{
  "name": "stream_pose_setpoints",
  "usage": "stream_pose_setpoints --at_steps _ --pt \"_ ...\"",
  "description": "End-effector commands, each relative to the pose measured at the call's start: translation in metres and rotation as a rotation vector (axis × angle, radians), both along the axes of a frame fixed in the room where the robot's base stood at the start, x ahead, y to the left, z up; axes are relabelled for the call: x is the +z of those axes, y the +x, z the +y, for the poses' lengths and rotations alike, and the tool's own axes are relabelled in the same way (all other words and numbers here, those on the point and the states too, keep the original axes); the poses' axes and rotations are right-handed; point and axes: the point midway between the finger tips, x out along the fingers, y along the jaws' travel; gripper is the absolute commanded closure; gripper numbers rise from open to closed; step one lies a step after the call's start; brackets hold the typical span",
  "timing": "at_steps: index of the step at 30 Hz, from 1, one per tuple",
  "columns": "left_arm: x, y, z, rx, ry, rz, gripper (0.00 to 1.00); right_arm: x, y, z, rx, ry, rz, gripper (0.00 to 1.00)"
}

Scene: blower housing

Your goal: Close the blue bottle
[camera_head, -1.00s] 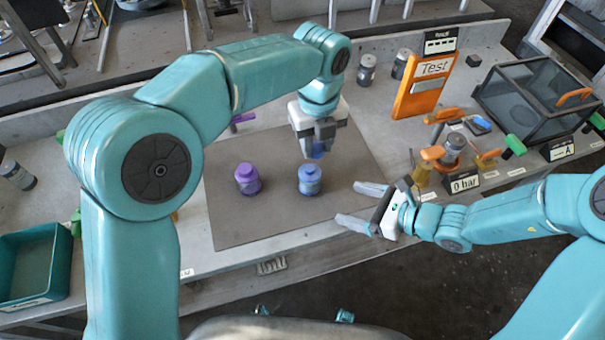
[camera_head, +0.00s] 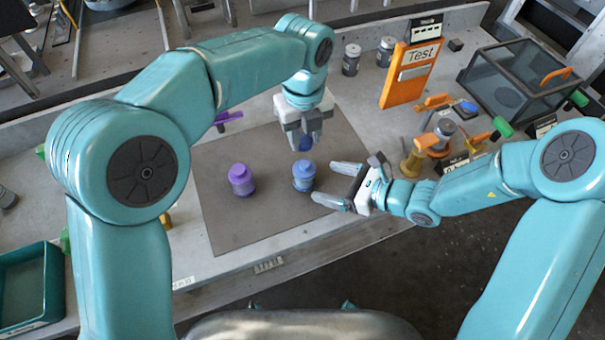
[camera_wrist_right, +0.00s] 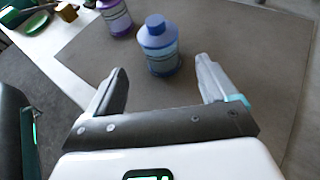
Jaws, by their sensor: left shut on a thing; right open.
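The blue bottle (camera_head: 303,178) stands upright on the grey mat (camera_head: 235,222). It also shows in the right wrist view (camera_wrist_right: 162,58), ahead of my right gripper and between the lines of its fingers. My left gripper (camera_head: 304,137) is shut on a small dark blue piece (camera_head: 305,144), which looks like a cap. It holds the piece above and just behind the bottle, apart from it. My right gripper (camera_head: 338,184) is open and empty, to the right of the bottle, its fingertips close to it. In the right wrist view the open fingers (camera_wrist_right: 165,88) frame the bottle's near side.
A purple bottle (camera_head: 241,180) stands left of the blue bottle. An orange Test panel (camera_head: 409,74), a valve assembly (camera_head: 438,138) and a dark glass-sided box (camera_head: 520,88) are at the right. A teal tray (camera_head: 62,285) is at the left. The front mat is clear.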

Motion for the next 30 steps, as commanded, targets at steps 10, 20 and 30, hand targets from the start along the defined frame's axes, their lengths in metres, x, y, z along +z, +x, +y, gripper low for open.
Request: stream_pose_setpoints --at_steps 10,20,30 --pt "0.000 0.001 0.003 0.000 0.000 0.000 0.94 -0.024 0.029 0.054 0.003 -0.001 -0.001 0.14" --pt "0.000 0.001 0.003 0.001 0.000 0.000 0.94 -0.032 0.038 0.069 0.000 0.000 0.000 0.14" --pt "0.000 0.001 0.003 0.000 0.000 0.000 0.94 -0.032 0.038 0.068 -0.001 -0.001 -0.001 0.57"
